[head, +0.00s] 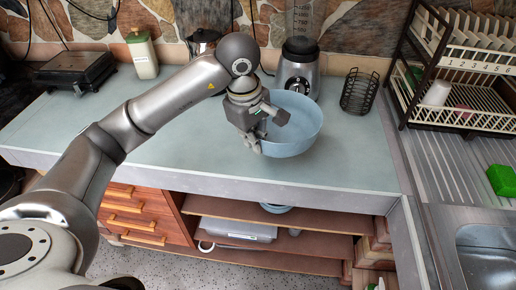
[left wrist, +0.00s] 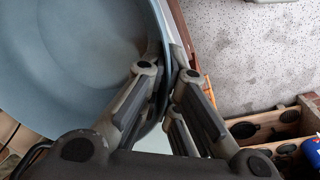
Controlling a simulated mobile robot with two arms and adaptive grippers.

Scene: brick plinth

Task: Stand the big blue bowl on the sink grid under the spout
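The big blue bowl (head: 302,128) is upright at the counter's front edge; I cannot tell whether it is resting there or slightly raised. My left gripper (head: 256,138) is at its left side. In the left wrist view, the gripper (left wrist: 166,52) has fingers on both sides of the bowl's rim, closed on the wall, with the bowl's inside (left wrist: 75,55) at the left. The sink basin (head: 488,258) shows partly at the lower right. The spout and sink grid are not visible. My right gripper is out of view.
A blender (head: 299,70) and a dark wire basket (head: 359,92) stand behind the bowl. A dish rack (head: 455,75) stands over the ridged drainboard (head: 440,165). A green sponge (head: 502,180) lies near the sink. The counter between the bowl and drainboard is clear.

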